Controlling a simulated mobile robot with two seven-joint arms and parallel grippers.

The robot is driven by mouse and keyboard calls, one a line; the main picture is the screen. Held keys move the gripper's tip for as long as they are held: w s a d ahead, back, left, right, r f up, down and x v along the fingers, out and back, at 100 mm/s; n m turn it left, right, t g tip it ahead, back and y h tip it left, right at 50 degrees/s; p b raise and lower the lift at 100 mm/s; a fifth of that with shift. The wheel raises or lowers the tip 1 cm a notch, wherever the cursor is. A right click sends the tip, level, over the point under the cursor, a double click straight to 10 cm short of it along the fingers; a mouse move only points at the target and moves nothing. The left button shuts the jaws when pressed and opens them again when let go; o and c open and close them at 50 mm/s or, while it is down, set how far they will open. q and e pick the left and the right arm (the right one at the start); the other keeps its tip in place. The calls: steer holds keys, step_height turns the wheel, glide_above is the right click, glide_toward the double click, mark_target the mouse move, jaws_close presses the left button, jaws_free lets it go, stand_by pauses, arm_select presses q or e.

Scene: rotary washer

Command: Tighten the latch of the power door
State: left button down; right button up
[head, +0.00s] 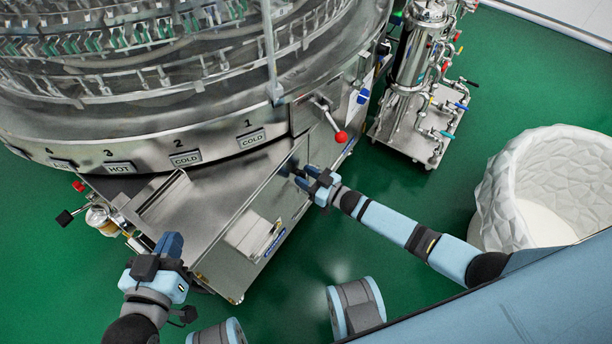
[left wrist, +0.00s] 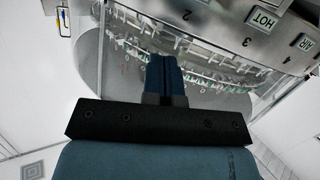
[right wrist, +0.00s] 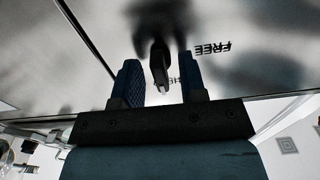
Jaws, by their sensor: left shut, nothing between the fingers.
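The latch (right wrist: 160,62) is a dark handle on the metal power door (right wrist: 255,80), seen in the right wrist view. The word FREE is printed beside it, and other lettering is partly hidden by my fingers. My right gripper (right wrist: 160,88) is open, with its two blue fingers on either side of the latch and gaps visible between. In the head view my right gripper (head: 301,177) is at the cabinet's side panel and hides the latch. My left gripper (head: 169,244) is shut and empty in front of the cabinet; its fingers are together in the left wrist view (left wrist: 164,78).
The round washer (head: 205,160) with numbered plates stands above the cabinet. A lever with a red knob (head: 340,137) sticks out above my right gripper. Green floor is open between.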

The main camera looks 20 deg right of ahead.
steer(key=shift+s+d, duration=0.1)
